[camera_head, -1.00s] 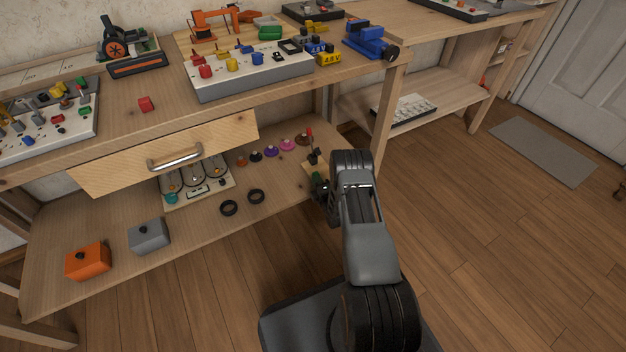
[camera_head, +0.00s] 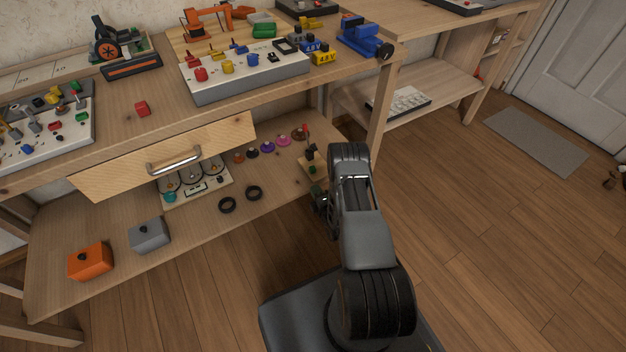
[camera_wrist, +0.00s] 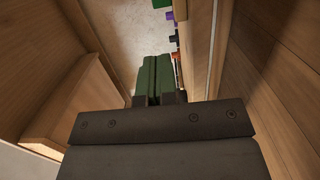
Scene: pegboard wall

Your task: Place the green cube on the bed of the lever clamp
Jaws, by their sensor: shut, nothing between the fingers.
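The lever clamp (camera_head: 309,153), dark with a red-tipped lever, stands on a light wooden base at the right end of the lower shelf. The green cube (camera_head: 312,169) sits at the clamp, on its near side; its exact seat on the bed is too small to tell. A green block, apparently the cube, shows at the top edge of the wrist view (camera_wrist: 180,9). My gripper (camera_head: 317,188) is just in front of the clamp, apart from the cube. In the wrist view its green fingers (camera_wrist: 157,62) are shut together with nothing between them.
The lower shelf (camera_head: 190,237) holds several coloured knobbed pieces, two black rings (camera_head: 241,199), a grey box (camera_head: 149,235) and an orange box (camera_head: 91,261). A table leg (camera_head: 377,120) stands right of the clamp. An open drawer (camera_head: 165,155) overhangs the shelf.

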